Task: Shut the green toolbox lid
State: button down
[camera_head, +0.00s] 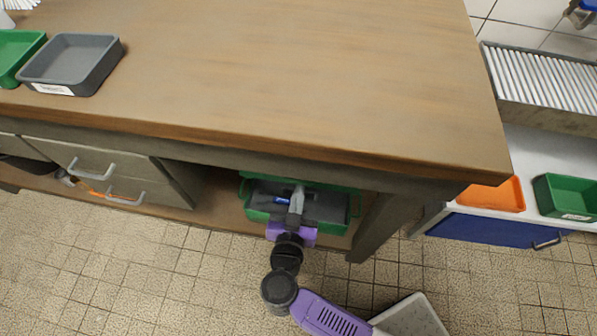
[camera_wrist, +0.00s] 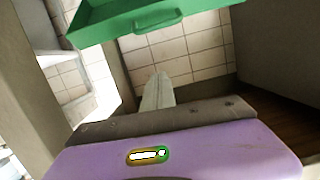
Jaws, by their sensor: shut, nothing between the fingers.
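The green toolbox (camera_head: 334,227) stands on the low shelf under the wooden bench, its dark inside showing from above. Its lid is open: a green edge (camera_head: 338,187) shows along the back, partly hidden under the bench top. In the wrist view a green panel with a handle (camera_wrist: 158,22), apparently the lid, crosses the top. My gripper (camera_head: 299,190) reaches in over the open toolbox, fingers shut and empty. In the wrist view its fingertips (camera_wrist: 160,80) point up toward the green panel, apparently apart from it; contact cannot be told for certain.
The bench top (camera_head: 300,75) overhangs the shelf closely. A bench leg (camera_head: 378,226) stands right of the toolbox and drawers (camera_head: 105,172) lie to its left. A grey tray (camera_head: 72,62) sits on the bench. An orange tray (camera_head: 494,194) and green bin (camera_head: 566,195) are at right. Tiled floor in front is clear.

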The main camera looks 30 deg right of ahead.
jog(key=shift+g, duration=0.3)
jog(key=b+x, duration=0.1)
jog(key=x, duration=0.2)
jog(key=a+b+x, duration=0.1)
jog(key=x, duration=0.2)
jog(key=f+b+x, duration=0.1)
jog(key=x, duration=0.3)
jog(key=shift+w+a, duration=0.15)
jog(key=shift+w, duration=0.25)
jog(key=shift+s+a+f+b, duration=0.15)
jog(key=shift+s+f+b, duration=0.05)
jog(key=shift+f+b, duration=0.25)
jog(key=shift+s+a+f+b, duration=0.15)
jog(key=shift+s+f+b, duration=0.05)
jog(key=shift+f+b, duration=0.25)
jog(key=shift+s+a+f+b, duration=0.3)
jog(key=shift+s+f, duration=0.15)
jog(key=shift+f, duration=0.15)
